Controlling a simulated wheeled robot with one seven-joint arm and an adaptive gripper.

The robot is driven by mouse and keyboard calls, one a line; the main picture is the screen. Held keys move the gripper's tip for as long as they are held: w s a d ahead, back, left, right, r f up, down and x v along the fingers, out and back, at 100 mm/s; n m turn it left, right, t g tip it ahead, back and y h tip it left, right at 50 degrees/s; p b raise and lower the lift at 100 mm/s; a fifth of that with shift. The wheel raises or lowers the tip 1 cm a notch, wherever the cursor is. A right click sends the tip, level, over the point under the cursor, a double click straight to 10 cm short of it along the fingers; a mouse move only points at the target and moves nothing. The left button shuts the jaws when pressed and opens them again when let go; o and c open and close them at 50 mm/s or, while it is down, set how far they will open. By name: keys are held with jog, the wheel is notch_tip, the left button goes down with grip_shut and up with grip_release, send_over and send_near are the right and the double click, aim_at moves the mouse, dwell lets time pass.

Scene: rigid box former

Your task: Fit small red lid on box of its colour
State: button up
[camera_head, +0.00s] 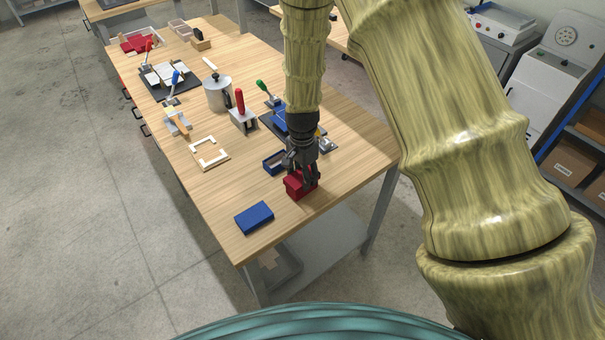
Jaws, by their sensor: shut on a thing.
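My gripper (307,182) points down over the near right part of the wooden table. It is shut on the small red lid, which the fingers largely hide. The red box (293,191) is right under the fingertips, on the table. Lid and box look like one red block from here, and I cannot tell whether the lid is seated, tilted or still apart from the box.
An open blue box (272,165) stands just behind and left of the red one. A blue lid (254,217) lies flat near the front edge. A cream square frame (209,153), a metal pot (218,94) and a red-handled tool (241,108) stand farther back.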

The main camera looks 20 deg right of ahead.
jog(key=shift+f+b, duration=0.65)
jog(key=shift+f, duration=0.8)
dwell(1.5)
jog(key=o, duration=0.9)
jog(key=shift+o, duration=0.2)
notch_tip(320, 180, up, 12)
